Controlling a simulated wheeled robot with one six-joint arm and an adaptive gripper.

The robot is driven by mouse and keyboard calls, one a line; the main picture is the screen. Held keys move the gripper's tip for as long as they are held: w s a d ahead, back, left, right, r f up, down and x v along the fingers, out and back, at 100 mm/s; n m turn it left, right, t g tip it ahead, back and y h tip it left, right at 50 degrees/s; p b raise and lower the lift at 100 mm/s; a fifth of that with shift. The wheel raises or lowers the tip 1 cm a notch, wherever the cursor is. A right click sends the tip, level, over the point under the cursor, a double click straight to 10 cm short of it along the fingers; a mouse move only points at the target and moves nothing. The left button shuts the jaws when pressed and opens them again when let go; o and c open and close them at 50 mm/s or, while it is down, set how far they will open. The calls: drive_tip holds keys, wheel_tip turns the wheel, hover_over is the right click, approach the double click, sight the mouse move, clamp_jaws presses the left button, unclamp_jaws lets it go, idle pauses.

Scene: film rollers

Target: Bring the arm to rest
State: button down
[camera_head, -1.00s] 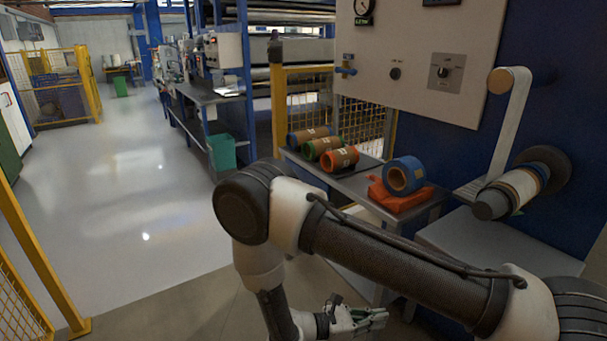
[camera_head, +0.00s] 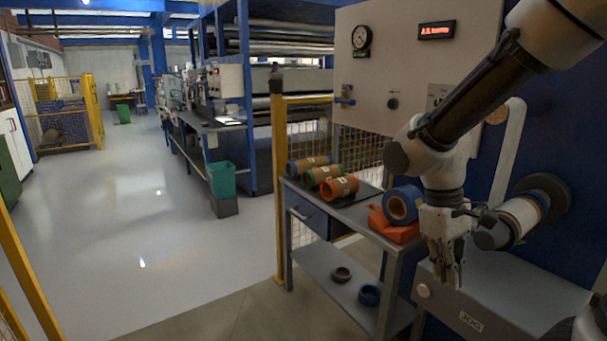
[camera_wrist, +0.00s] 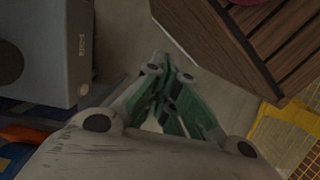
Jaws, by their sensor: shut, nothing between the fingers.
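My gripper (camera_head: 447,268) hangs pointing down at the right of the head view, in front of the roller on the machine and above the grey cabinet with the JOG label. In the wrist view my gripper (camera_wrist: 165,95) has its green-lined fingers together with nothing between them. My arm reaches in from the upper right of the head view and bends down at the wrist.
A side table (camera_head: 352,212) carries several brown rolls (camera_head: 340,187). Its lower shelf (camera_head: 335,283) holds two rings. The roller (camera_head: 520,215) and JOG cabinet (camera_head: 500,300) are close to my gripper. A slatted wooden thing (camera_wrist: 245,40) shows in the wrist view. Open floor (camera_head: 120,220) lies left.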

drive_tip(key=s+d+r+m+t+y, duration=0.1)
drive_tip(key=s+d+r+m+t, duration=0.1)
drive_tip(key=r, duration=0.4)
drive_tip(key=s+d+r+m+t, duration=0.3)
drive_tip(key=d+r+t, duration=0.1)
drive_tip(key=d+r, duration=0.2)
drive_tip(key=shift+s+d+m+t+y, duration=0.3)
drive_tip(key=shift+s+d+y, duration=0.1)
drive_tip(key=shift+d, duration=0.25)
idle(0.8)
